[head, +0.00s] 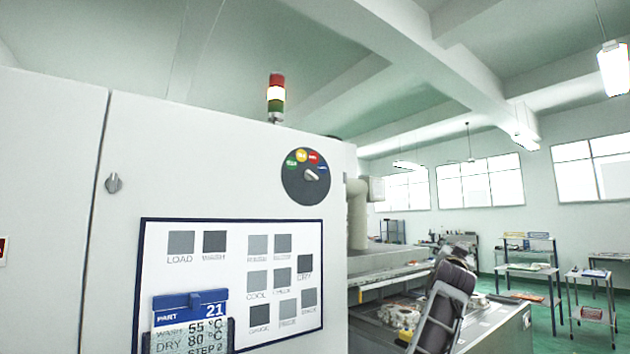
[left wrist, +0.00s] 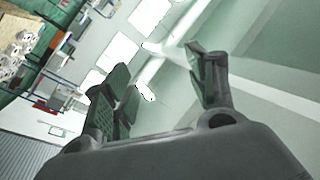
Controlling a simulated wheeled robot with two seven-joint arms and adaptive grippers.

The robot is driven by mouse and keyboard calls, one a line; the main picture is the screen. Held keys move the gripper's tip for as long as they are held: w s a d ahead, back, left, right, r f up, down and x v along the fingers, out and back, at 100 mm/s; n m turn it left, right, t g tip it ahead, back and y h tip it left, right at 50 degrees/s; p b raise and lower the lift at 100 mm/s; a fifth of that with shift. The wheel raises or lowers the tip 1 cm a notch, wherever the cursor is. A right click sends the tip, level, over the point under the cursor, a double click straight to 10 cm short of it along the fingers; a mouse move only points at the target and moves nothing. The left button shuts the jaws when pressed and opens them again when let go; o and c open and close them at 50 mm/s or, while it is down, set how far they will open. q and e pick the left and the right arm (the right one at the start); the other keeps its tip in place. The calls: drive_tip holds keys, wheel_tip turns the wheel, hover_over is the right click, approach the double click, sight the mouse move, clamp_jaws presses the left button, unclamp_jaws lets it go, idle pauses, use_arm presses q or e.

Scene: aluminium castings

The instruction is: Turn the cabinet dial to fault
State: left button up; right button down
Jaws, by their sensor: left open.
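The cabinet dial (head: 306,177) is a dark round disc high on the white cabinet's front, right of centre in the head view. My right gripper is not seen.
A blue-framed panel (head: 233,221) with grey squares is below the dial, with a blue-topped part card (head: 191,302) before it. A small knob (head: 114,183) is at left. A signal tower (head: 276,98) stands on top. A bench with castings (head: 398,314) is at right.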

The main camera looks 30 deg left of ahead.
use_arm(q)
drive_tip(key=s+a+r+n+y, duration=0.1)
drive_tip(key=s+a+r+y, duration=0.15)
drive_tip(key=s+r, duration=0.4)
drive_tip(key=s+a+r+n+y, duration=0.2)
drive_tip(key=s+r+y, duration=0.1)
drive_tip(key=r, duration=0.6)
drive_tip(key=s+a+r+n+y, duration=0.1)
drive_tip(key=s+a+r+y, duration=0.15)
drive_tip(key=s+r, duration=0.4)
drive_tip(key=s+a+n+g+y, duration=0.4)
drive_tip(key=s+a+g, duration=0.1)
drive_tip(key=s, duration=0.3)
drive_tip(key=s+a+n+g+y+p, duration=0.1)
drive_tip(key=s+a+n+g+y, duration=0.3)
drive_tip(key=s+a+g, duration=0.2)
drive_tip(key=shift+s+a+f+n+g, duration=0.15)
drive_tip(key=shift+s+f+n+g, duration=0.2)
drive_tip(key=shift+s+g, duration=0.7)
drive_tip(key=shift+w, duration=0.15)
drive_tip(key=shift+w+a+r, duration=0.1)
drive_tip(key=shift+a, duration=0.05)
